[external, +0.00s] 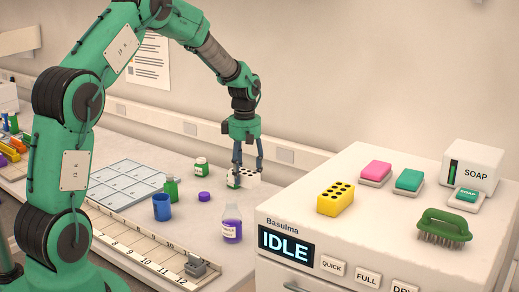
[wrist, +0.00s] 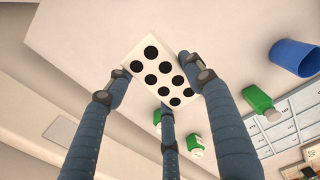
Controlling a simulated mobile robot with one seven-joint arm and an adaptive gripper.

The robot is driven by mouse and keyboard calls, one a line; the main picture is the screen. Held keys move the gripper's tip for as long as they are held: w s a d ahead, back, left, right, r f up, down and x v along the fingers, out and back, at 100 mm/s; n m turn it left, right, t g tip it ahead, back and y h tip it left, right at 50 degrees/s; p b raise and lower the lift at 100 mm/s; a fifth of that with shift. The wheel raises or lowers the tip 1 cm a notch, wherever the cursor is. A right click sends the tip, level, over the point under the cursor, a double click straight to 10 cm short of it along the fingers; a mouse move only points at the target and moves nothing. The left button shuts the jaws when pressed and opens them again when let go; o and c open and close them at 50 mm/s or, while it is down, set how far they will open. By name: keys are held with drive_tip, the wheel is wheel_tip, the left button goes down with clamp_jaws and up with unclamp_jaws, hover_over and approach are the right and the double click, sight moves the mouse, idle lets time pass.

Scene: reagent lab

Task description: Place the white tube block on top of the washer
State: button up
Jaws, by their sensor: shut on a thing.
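The white tube block (external: 250,178) with black holes is in my gripper (external: 248,168), at the bench behind the washer in the external view. In the wrist view the block (wrist: 162,76) sits between the fingers of my gripper (wrist: 165,80), which are shut on it. Whether it still touches the bench I cannot tell. The washer (external: 375,222) is the white box at the right, its panel reading IDLE. Its top holds a yellow tube block (external: 336,199) near the left edge.
The washer top also holds a pink sponge (external: 376,173), a teal sponge (external: 409,180), a soap box (external: 474,172) and a green brush (external: 444,226). Bare room lies between them.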

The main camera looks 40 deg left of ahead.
sight(251, 187)
drive_tip(key=m, duration=0.1)
drive_tip(key=d+f+m, duration=0.1)
drive_tip(key=m, duration=0.1)
drive_tip(key=shift+s+d+f+m, duration=0.25)
drive_tip(key=shift+s+d+m, duration=0.15)
drive_tip(key=m, duration=0.1)
drive_tip(key=d+f+m, duration=0.1)
drive_tip(key=m, duration=0.1)
drive_tip(key=s+d+f+m+b, duration=0.1)
drive_tip(key=m, duration=0.1)
drive_tip(key=shift+s+d, duration=0.1)
drive_tip(key=m, duration=0.1)
drive_tip(key=s+d+f+m, duration=0.1)
drive_tip(key=m, duration=0.1)
drive_tip(key=d+m, duration=0.1)
drive_tip(key=m, duration=0.1)
drive_tip(key=shift+s+d+f+b, duration=0.1)
drive_tip(key=shift+s+f+b, duration=0.05)
drive_tip(key=shift+f+b, duration=0.25)
drive_tip(key=m, duration=0.1)
drive_tip(key=d+f+m, duration=0.1)
drive_tip(key=m, duration=0.1)
drive_tip(key=s+m, duration=0.1)
drive_tip(key=shift+s+d+f, duration=0.1)
drive_tip(key=shift+d+f, duration=0.15)
drive_tip(key=shift+d, duration=0.1)
